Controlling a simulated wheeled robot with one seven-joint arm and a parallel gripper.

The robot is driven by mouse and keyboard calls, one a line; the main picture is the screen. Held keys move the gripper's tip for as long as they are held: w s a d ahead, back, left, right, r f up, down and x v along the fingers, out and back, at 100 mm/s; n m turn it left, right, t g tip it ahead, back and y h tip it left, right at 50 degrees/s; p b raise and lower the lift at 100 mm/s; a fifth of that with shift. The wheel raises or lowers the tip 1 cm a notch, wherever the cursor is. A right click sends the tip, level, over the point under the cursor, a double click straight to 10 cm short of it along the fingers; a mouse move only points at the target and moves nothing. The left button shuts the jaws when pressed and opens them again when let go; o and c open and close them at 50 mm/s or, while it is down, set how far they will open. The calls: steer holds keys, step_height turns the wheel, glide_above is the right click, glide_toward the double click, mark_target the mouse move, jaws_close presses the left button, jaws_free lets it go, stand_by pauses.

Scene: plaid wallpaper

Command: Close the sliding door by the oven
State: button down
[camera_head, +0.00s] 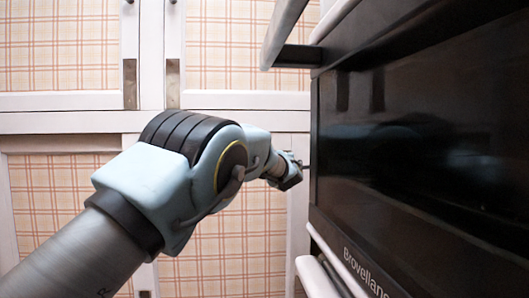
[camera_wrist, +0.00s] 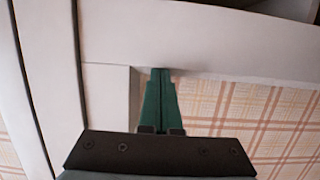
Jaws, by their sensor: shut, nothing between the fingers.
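A white-framed door with a plaid panel (camera_head: 225,245) stands beside the oven, behind my arm in the head view. It fills much of the lower middle, and my arm hides part of it. The frame (camera_wrist: 190,40) and plaid panel (camera_wrist: 275,115) also show in the wrist view. I cannot tell how far the door is slid. My gripper (camera_head: 304,167) is at the door's right side, close to the oven's left edge. In the wrist view its green fingers (camera_wrist: 161,72) are together and empty, with tips at the frame's inner corner. I cannot tell whether they touch it.
The black-fronted oven (camera_head: 420,150) fills the right side, very near my gripper. Its bar handle (camera_head: 285,30) juts out at the top. White-framed upper doors (camera_head: 250,45) with metal plates stand above. Another plaid panel (camera_head: 60,195) is at the left.

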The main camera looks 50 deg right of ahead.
steer(key=s+d+r+p, duration=0.1)
steer(key=s+d+p, duration=0.4)
steer(key=s, duration=0.2)
steer(key=shift+s+d+r, duration=0.2)
steer(key=shift+d, duration=0.05)
steer(key=shift+w, duration=0.15)
